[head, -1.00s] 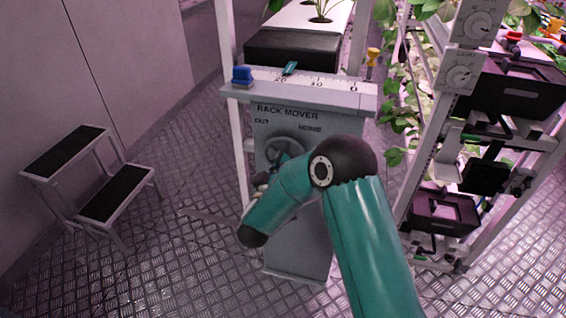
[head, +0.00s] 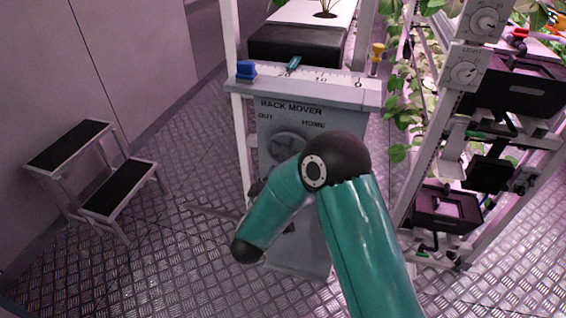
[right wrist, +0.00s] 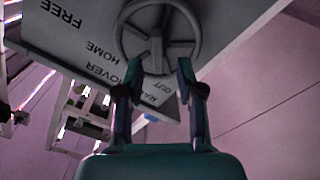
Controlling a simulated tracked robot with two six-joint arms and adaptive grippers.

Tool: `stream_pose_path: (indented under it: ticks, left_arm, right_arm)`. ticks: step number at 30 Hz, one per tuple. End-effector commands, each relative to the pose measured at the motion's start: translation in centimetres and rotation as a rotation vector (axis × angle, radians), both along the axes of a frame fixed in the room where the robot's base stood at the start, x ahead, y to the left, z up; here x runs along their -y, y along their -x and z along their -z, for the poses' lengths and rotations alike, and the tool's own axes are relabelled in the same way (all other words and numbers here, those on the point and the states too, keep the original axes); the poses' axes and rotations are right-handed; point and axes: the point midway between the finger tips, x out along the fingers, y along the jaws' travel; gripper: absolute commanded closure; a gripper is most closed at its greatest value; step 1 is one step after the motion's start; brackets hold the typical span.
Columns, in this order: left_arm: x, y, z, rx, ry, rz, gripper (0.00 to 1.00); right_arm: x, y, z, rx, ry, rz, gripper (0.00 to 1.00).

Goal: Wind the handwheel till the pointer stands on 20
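The grey rack mover stand (head: 290,225) has a handwheel (head: 288,147) on its front, partly hidden by my right arm. The handwheel shows large in the right wrist view (right wrist: 122,38). A teal pointer (head: 294,62) on the white scale (head: 335,79) stands at about the 20 mark; its exact reading is too small to tell. My right gripper (right wrist: 169,68) is at the wheel's lower rim in the wrist view. Its fingertips are apart, with nothing clearly clamped between them. In the head view the right fingers are mostly hidden behind the arm. My left gripper is out of view.
A blue block (head: 246,70) sits at the scale's left end and a yellow knob (head: 377,52) near its right end. A two-step stool (head: 120,190) stands left. Plant racks with a dark bin (head: 447,208) stand right.

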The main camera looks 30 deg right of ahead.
Motion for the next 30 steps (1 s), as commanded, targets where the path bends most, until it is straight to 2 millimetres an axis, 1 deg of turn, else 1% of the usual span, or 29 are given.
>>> stream_pose_path:
  ticks: [1, 3, 6, 10, 15, 22, 23, 24, 26, 27, 30]
  left_arm:
    - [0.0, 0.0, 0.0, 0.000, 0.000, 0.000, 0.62]
    - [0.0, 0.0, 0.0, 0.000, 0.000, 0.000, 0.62]
    - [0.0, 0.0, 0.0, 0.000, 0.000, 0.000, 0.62]
    - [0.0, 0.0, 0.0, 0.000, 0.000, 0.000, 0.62]
    - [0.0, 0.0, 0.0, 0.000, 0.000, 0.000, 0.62]
    - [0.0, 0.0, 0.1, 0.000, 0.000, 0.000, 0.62]
    - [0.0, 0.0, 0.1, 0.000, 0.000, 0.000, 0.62]
    - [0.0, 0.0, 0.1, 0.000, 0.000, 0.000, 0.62]
    - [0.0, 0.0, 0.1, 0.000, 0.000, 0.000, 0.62]
    - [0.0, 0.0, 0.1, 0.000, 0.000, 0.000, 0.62]
    - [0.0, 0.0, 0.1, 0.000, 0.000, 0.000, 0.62]
  right_arm:
    - [-1.1, 0.7, 0.0, -0.002, -0.001, -0.006, 0.62]
    - [-2.1, 1.6, 0.1, -0.003, 0.001, -0.007, 0.62]
    - [-3.5, 2.8, 0.1, -0.004, 0.000, -0.006, 0.62]
    - [-4.8, 3.9, 0.2, -0.003, -0.001, -0.005, 0.62]
    - [-5.4, 4.5, 0.2, -0.003, 0.000, -0.002, 0.62]
    - [-5.4, 4.6, 0.2, -0.002, -0.001, -0.001, 0.62]
    - [-5.4, 4.6, 0.2, -0.002, -0.001, -0.001, 0.59]
    - [-5.4, 4.6, 0.2, -0.001, -0.002, -0.001, 0.53]
    - [-5.4, 4.6, 0.2, 0.009, -0.010, -0.001, 0.43]
    - [-5.4, 4.6, 0.2, 0.022, -0.023, -0.001, 0.36]
    - [-5.4, 4.6, 0.3, 0.084, -0.081, 0.000, 0.21]
